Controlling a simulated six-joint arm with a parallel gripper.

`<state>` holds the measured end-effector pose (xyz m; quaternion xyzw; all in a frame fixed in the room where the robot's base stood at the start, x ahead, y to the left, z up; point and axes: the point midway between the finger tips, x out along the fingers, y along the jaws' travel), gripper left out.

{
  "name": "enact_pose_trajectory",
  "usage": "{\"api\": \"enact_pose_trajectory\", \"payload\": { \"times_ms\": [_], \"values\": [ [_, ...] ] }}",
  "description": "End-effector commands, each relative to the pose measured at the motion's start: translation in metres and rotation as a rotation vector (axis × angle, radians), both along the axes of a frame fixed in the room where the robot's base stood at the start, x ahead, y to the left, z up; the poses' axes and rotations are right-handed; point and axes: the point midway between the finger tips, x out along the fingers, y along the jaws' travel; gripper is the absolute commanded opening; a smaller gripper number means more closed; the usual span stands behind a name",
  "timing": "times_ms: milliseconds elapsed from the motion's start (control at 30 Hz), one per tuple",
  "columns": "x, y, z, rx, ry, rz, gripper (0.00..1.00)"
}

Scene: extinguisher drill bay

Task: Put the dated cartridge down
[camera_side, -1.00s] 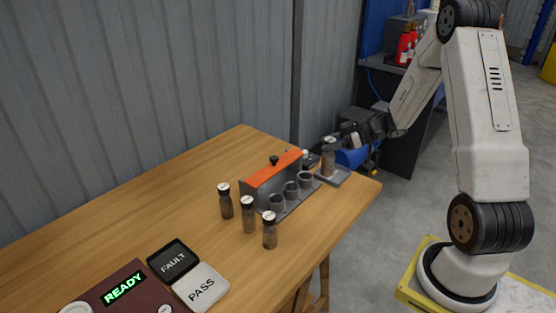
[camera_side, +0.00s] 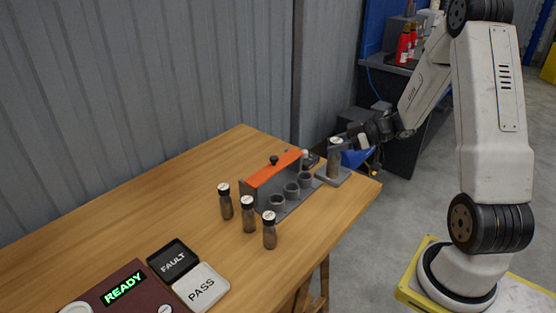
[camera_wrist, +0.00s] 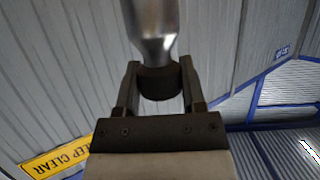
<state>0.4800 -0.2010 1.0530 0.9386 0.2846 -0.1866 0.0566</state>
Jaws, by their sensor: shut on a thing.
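My gripper (camera_side: 347,141) is shut on a brown-grey cartridge (camera_side: 334,162) with a pale cap, near the right corner of the wooden table. The cartridge looks upright, over a small grey plate (camera_side: 342,181); I cannot tell whether its base touches the plate. In the wrist view, the cartridge's metallic body (camera_wrist: 153,20) narrows to a neck, and a dark band sits between the two fingers of my gripper (camera_wrist: 160,85). No date is readable. Three similar cartridges stand on the table: one at left (camera_side: 226,204), one in the middle (camera_side: 248,216), one in front (camera_side: 270,232).
A grey rack (camera_side: 279,213) with three open, empty-looking sockets and an orange-topped panel (camera_side: 270,170) stands just left of the plate. FAULT (camera_side: 164,252) and PASS (camera_side: 211,297) pads and a READY box (camera_side: 100,288) are at front left. The table's left part is clear.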

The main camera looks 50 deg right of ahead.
Motion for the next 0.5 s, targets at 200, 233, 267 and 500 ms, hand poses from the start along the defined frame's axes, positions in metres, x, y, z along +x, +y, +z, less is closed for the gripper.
{"api": "enact_pose_trajectory", "payload": {
  "times_ms": [200, 233, 267, 500],
  "values": [
    [0.001, -0.004, 0.001, 0.000, -0.008, -0.035, 0.00],
    [0.001, -0.005, 0.001, 0.001, -0.010, -0.046, 0.00],
    [0.001, -0.006, 0.001, 0.000, -0.012, -0.058, 0.00],
    [0.002, -0.026, 0.002, 0.000, -0.032, -0.226, 0.00]
  ]
}}
